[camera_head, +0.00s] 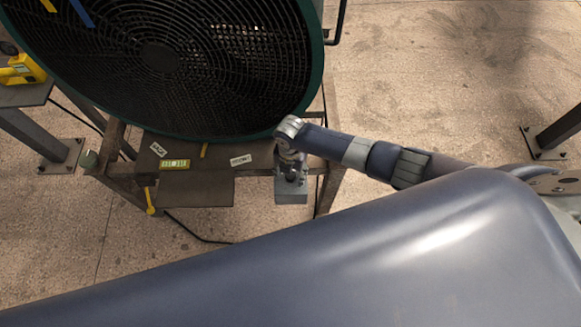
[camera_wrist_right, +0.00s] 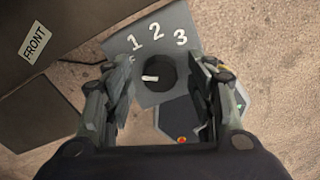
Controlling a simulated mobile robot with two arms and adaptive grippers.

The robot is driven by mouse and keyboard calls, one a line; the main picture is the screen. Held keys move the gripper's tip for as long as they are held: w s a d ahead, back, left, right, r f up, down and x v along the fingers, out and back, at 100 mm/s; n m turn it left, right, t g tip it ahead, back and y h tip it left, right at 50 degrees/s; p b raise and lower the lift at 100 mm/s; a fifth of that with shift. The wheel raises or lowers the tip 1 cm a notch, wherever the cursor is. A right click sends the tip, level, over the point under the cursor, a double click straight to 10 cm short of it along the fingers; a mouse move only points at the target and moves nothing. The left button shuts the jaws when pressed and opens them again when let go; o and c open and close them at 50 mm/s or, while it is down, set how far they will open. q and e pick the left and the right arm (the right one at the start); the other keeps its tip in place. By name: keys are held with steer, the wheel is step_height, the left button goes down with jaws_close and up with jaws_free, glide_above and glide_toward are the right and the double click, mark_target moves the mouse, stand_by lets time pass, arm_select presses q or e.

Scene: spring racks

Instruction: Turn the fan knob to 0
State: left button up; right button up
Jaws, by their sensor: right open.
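The fan knob (camera_wrist_right: 160,68) is black and round with a white pointer mark, on a grey control panel (camera_wrist_right: 178,20) in the right wrist view. White numbers 1, 2 and 3 arc above it; a mark at the left is partly hidden by a finger. The pointer mark lies left of the knob's middle. My right gripper (camera_wrist_right: 164,72) is open, its fingers on either side of the knob; I cannot tell whether they touch it. In the head view my right gripper (camera_head: 291,166) is over the grey control box (camera_head: 291,196), hiding the knob. My left gripper is not in view.
A large fan (camera_head: 160,57) with a green rim stands on a brown metal frame (camera_head: 328,190), close beside my right wrist. A stand with a yellow device (camera_head: 22,70) is at the left. A dark cable lies below the frame. Open floor (camera_head: 420,60) is at the right.

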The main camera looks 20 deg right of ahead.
step_height(320, 180, up, 12)
stand_by(0.5)
steer(key=shift+f, duration=0.15)
